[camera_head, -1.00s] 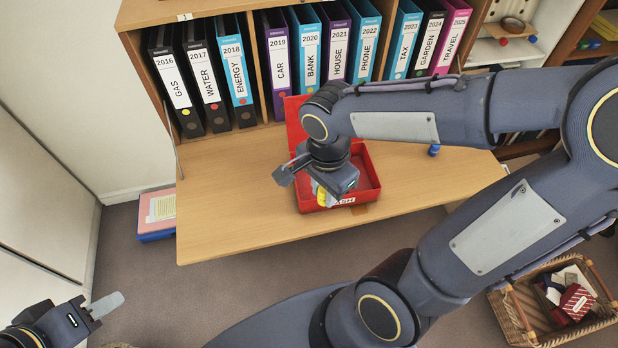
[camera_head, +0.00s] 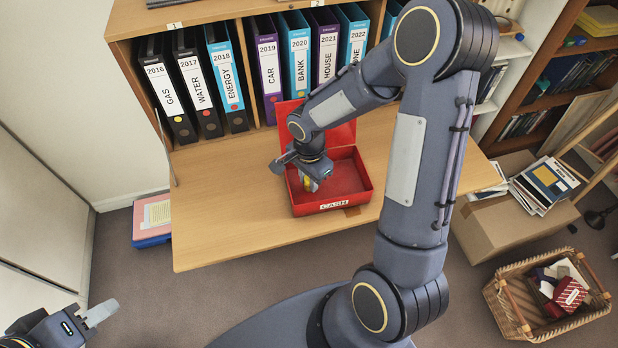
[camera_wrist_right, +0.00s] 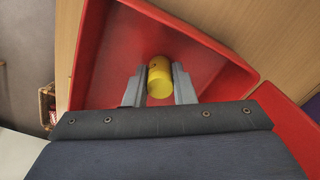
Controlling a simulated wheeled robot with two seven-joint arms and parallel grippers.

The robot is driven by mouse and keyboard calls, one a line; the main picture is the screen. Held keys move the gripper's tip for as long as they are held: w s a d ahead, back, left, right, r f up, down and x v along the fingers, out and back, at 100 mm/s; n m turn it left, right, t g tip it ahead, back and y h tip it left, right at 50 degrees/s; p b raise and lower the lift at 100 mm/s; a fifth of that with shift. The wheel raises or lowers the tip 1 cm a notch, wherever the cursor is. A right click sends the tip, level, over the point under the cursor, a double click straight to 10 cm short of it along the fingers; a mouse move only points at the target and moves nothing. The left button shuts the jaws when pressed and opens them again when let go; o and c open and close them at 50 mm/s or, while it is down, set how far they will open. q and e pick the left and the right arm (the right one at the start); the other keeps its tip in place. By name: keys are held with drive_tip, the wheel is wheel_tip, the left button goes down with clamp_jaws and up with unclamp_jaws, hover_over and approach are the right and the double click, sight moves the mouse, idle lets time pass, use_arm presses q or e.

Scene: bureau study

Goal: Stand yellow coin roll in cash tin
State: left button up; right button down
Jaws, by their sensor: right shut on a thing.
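The cash tin (camera_head: 347,182) is a red open box with a "CASH" label on its front, on the wooden desk flap; its lid stands raised at the back. My right gripper (camera_head: 308,184) is over the left part of the tin. In the right wrist view, my right gripper (camera_wrist_right: 159,84) is shut on the yellow coin roll (camera_wrist_right: 160,78), with one finger on each side of it and the red tin (camera_wrist_right: 205,42) around it. I cannot tell whether the roll touches the tin floor. My left gripper (camera_head: 95,318) is at the lower left, away from the desk; its opening is unclear.
Labelled ring binders (camera_head: 228,75) stand in the shelf behind the desk flap (camera_head: 230,225). The flap is clear left of the tin. A wicker basket (camera_head: 505,305) and a cardboard box (camera_head: 490,232) stand on the floor at the right.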

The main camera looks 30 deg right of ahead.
drive_tip(key=shift+f, duration=0.2)
drive_tip(key=c, duration=1.2)
unclamp_jaws()
drive_tip(key=shift+r, duration=0.1)
